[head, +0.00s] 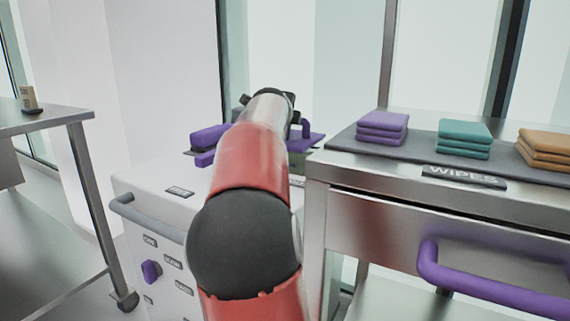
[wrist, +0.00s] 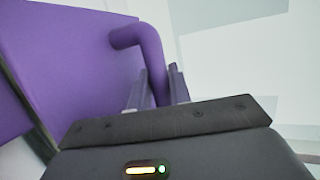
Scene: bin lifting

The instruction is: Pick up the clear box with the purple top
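The box's purple top (wrist: 75,65) fills the left of the wrist view, with a bent purple handle (wrist: 150,48) rising from it. My gripper (wrist: 160,88) has one finger on each side of the handle, close against it with no clear gap, and looks shut on it. In the head view the purple top (head: 313,140) shows behind my arm, over the white cabinet. My arm hides most of the box and my fingertips there. The box's clear walls and whether its base touches the cabinet cannot be made out.
The white cabinet (head: 150,188) has a grey rail and labelled front. At right, a steel cart (head: 375,225) carries folded purple (head: 382,127), teal (head: 464,138) and tan (head: 545,150) wipes, with a purple drawer handle (head: 485,286). A steel table (head: 45,122) stands left.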

